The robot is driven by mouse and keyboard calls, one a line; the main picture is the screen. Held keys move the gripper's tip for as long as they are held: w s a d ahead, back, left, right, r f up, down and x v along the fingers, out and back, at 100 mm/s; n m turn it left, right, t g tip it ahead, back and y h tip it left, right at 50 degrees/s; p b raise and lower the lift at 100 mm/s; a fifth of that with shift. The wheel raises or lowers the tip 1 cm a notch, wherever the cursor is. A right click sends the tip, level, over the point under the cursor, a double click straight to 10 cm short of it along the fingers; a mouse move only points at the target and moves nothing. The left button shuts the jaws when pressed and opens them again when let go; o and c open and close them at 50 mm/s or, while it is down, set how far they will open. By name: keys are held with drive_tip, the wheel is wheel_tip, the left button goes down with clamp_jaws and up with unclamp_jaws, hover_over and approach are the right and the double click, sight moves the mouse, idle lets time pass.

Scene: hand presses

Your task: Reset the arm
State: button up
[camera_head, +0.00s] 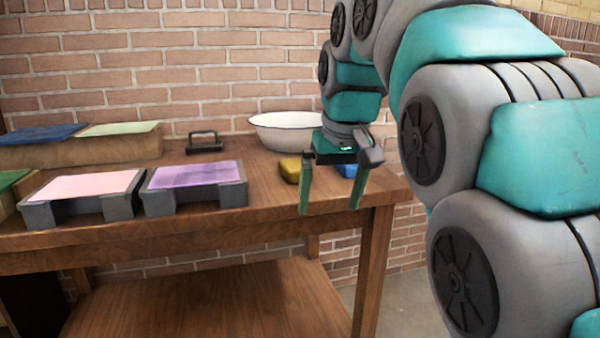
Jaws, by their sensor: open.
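My gripper (332,190) hangs from my teal and grey arm near the front right corner of the wooden table (150,232). Its two green fingers point down and stand apart, with nothing held between them. A yellow object (290,169) is just behind the left finger, and a blue object (347,170) is partly hidden behind the gripper. My arm fills the right side of the view.
Two grey presses carry a pink sheet (84,186) and a purple sheet (194,174). Behind are a black handled tool (204,142), a white bowl (286,131), and a wooden block (80,150) under blue and green sheets. A brick wall (170,60) closes the back.

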drive_tip(key=s+d+f+m+g, duration=0.1)
drive_tip(key=s+d+f, duration=0.4)
drive_tip(key=s+f, duration=0.9)
drive_tip(key=s+d+f+m+g+h, duration=0.1)
drive_tip(key=s+d+f+g, duration=0.2)
drive_tip(key=s+f, duration=1.1)
drive_tip(key=shift+s+d+m+g, duration=0.3)
drive_tip(key=shift+s+d+g, duration=0.1)
drive_tip(key=shift+s+d, duration=0.55)
